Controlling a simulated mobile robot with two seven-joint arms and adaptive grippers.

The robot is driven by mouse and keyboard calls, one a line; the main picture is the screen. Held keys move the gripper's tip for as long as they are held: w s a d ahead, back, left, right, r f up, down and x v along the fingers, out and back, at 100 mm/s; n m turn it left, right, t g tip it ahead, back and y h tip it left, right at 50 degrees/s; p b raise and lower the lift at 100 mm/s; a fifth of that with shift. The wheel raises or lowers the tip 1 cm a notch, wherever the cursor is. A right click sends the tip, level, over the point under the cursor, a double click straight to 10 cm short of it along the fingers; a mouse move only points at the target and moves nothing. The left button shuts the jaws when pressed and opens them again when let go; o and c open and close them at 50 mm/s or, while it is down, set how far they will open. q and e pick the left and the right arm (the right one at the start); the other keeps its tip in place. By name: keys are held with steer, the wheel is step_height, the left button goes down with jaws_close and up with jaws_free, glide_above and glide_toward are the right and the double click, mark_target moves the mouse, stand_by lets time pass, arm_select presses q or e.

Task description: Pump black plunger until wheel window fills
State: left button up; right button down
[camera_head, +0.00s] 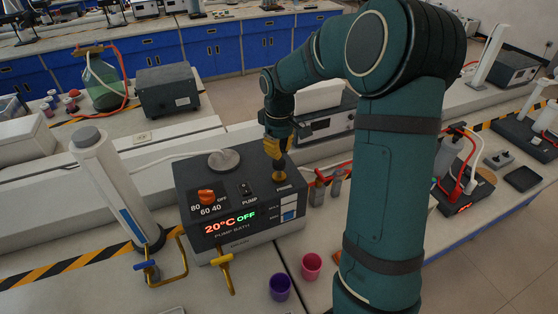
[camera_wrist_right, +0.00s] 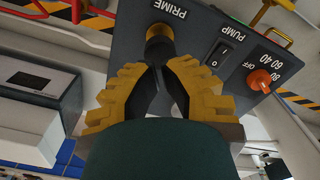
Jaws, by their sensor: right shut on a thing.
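The pump bath (camera_head: 240,195) is a dark grey box with a lit "20°C OFF" display. The black plunger (camera_wrist_right: 159,48) stands in a brass collar at the PRIME label on its top. My right gripper (camera_head: 276,150), with yellow fingers, reaches down over it from above. In the right wrist view the right gripper (camera_wrist_right: 165,72) is shut on the plunger, its fingertips meeting at the knob. My left gripper is out of view.
An orange dial (camera_head: 206,196) and PUMP switch (camera_head: 246,189) are beside the plunger. A white column (camera_head: 115,185) stands left. Yellow pipes with a blue-handled tap (camera_head: 147,268) are in front. Purple (camera_head: 280,287) and pink cups (camera_head: 311,265) stand front right. Metal cylinders (camera_head: 318,190) stand right.

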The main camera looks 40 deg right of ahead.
step_height(320, 180, up, 3)
steer(key=shift+f+p, duration=0.1)
steer(key=shift+p, duration=1.05)
steer(key=shift+r, duration=1.1)
